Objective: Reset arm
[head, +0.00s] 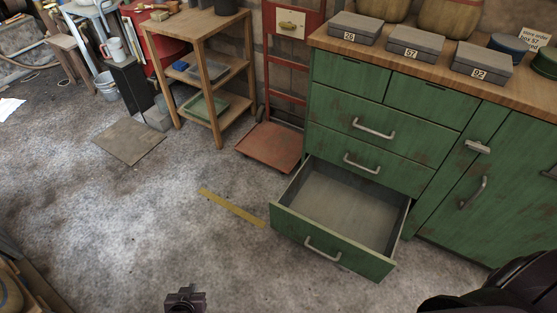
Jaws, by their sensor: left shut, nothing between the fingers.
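My left gripper (186,298) shows at the bottom edge of the head view, left of the middle. It is small, dark and shut with nothing held. It appears over bare floor, to the left of the open drawer and apart from it. The rest of my left arm is out of the picture. My right gripper is not in view.
The green cabinet's bottom drawer (331,243) is pulled out and looks empty. Grey boxes numbered 26 (354,28), 57 (416,42) and 92 (481,58) stand on the wooden worktop. A red hand truck (270,146) and wooden shelf (205,70) stand behind. The left floor is mostly clear.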

